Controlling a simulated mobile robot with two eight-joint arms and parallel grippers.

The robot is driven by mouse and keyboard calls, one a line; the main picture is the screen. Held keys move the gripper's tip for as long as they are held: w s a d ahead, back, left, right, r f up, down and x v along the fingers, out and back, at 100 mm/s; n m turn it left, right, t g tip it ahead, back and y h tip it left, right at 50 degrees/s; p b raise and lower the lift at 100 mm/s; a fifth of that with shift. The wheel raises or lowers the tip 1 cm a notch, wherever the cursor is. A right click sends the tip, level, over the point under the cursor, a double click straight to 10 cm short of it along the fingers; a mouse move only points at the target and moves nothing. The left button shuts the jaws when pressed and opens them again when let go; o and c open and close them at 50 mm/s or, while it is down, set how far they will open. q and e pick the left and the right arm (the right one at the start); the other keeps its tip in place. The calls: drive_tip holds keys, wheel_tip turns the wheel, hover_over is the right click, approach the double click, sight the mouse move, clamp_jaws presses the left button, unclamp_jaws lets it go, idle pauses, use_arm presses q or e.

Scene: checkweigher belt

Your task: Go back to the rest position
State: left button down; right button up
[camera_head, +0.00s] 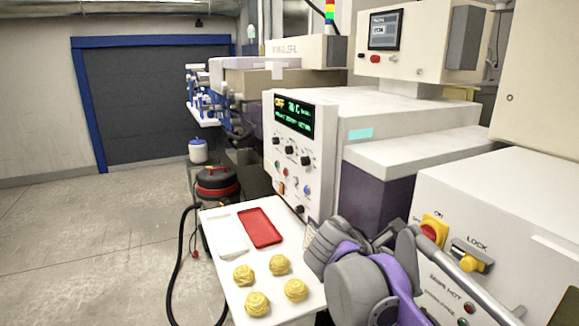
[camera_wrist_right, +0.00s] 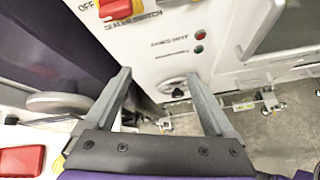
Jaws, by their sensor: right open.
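My right arm, grey and purple, reaches in at the lower right of the head view, in front of the white machine cabinet (camera_head: 500,215). In that view I cannot make out its fingertips. In the right wrist view my right gripper (camera_wrist_right: 158,78) has its two grey fingers spread wide with nothing between them. Beyond the fingers is the white cabinet front with a red and yellow switch (camera_wrist_right: 118,8) marked OFF. My left gripper is in neither view.
A white table (camera_head: 222,268) holds a red tray (camera_head: 260,228), a white tray (camera_head: 228,237) and several yellow nest-shaped pieces (camera_head: 280,264). The control panel (camera_head: 292,150) stands behind it. A red and black vacuum (camera_head: 217,183) is at its left. Open floor (camera_head: 90,240) lies further left.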

drive_tip(key=s+a+f+m+y, duration=0.3)
drive_tip(key=s+f+m+y, duration=0.2)
drive_tip(key=s+f+m, duration=0.4)
drive_tip(key=s+a+f+m+t+y, duration=0.1)
drive_tip(key=s+a+f+m+y, duration=0.3)
drive_tip(key=s+f+m, duration=0.5)
wheel_tip(320, 180, down, 8)
drive_tip(key=s+y, duration=0.1)
drive_tip(key=s, duration=0.2)
drive_tip(key=shift+a+m, duration=0.15)
drive_tip(key=shift+m, duration=0.25)
